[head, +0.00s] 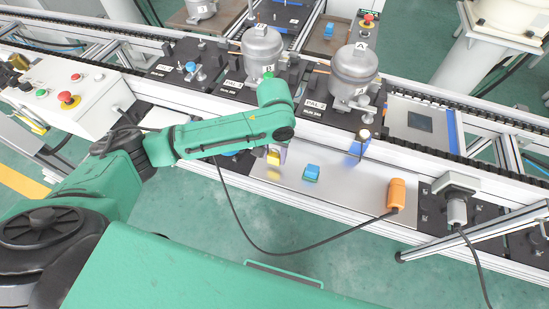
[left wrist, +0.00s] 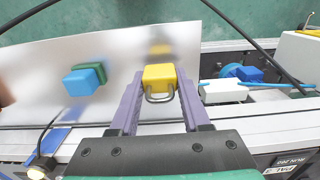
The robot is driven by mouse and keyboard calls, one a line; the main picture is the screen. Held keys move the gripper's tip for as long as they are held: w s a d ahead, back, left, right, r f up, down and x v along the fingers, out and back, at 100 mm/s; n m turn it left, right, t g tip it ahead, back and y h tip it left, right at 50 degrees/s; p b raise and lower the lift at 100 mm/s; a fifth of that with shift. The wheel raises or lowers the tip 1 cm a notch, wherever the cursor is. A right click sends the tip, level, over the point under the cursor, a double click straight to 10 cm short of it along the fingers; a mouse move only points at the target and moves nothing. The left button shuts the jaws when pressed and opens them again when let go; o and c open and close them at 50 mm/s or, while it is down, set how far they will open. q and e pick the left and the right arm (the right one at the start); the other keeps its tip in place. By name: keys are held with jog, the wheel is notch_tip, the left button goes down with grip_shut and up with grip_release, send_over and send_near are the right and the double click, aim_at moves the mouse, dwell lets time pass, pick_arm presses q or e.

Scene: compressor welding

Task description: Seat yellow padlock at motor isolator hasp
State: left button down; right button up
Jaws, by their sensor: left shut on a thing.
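The yellow padlock (left wrist: 158,76) sits between the purple fingertips of my left gripper (left wrist: 160,80) in the left wrist view. Its metal shackle points back toward the gripper palm. In the head view the padlock (head: 273,157) shows just below the end of my green left arm, over the left part of the silver plate. My left gripper (head: 275,150) is shut on it and partly hidden by the arm. I cannot make out a motor isolator hasp for certain in either view. My right gripper is not in view.
A white control box (head: 80,100) with a red button stands left. Compressors (head: 353,72) stand behind.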

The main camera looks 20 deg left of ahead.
pick_arm(q)
notch_tip(320, 180, up, 18)
jog(key=shift+p, duration=0.4)
jog(key=c, duration=1)
grip_release()
jog(key=shift+f, duration=0.1)
jog(key=shift+c, duration=0.2)
grip_shut()
